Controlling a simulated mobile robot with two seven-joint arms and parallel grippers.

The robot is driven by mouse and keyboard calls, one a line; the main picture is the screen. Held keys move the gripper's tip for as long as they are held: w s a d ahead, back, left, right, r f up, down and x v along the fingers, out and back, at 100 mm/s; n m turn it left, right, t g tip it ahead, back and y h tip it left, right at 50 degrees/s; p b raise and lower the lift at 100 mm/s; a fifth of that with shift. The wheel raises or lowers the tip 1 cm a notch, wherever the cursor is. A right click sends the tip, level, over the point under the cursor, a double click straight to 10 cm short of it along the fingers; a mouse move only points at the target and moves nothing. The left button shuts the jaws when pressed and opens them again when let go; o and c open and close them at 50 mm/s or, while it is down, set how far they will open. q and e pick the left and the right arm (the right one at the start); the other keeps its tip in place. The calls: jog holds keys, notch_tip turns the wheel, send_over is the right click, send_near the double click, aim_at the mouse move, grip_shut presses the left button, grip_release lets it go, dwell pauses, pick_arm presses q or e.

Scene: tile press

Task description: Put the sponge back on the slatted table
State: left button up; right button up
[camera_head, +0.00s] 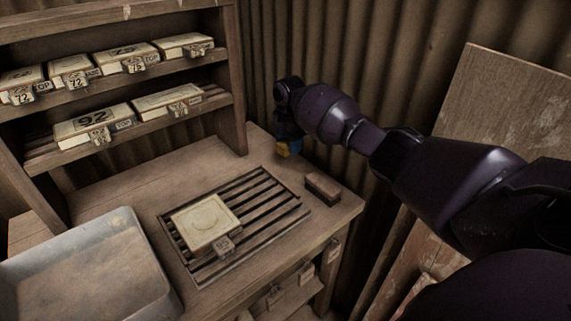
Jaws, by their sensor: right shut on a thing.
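My right gripper (288,132) comes in from the right and is shut on a small yellow-and-blue thing, which looks like the sponge (288,149). It is above the back right part of the wooden table, near the corrugated wall. The fingers are dark and mostly hidden by the wrist. I cannot tell whether the sponge touches the tabletop. The slatted table (277,203) has dark slats set into its top, in front and to the left of the gripper. A pale square mould with a tag reading 95 (203,220) lies on the slats. My left gripper is out of view.
A brown block (323,187) lies right of the slats. A grey metal tray (140,229) stands at the left. Shelves (205,107) with several numbered moulds rise behind. A board (505,110) leans at the right. The wood behind the slats is clear.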

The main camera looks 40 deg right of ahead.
aim_at(288, 168)
jog(key=shift+f, duration=0.55)
notch_tip(288, 168, down, 6)
jog(key=b, duration=0.2)
jog(key=shift+r+b, duration=0.15)
jog(key=shift+b, duration=0.15)
jog(key=shift+r, duration=0.15)
jog(key=o, duration=0.9)
jog(key=shift+f, duration=0.2)
jog(key=shift+r, duration=0.1)
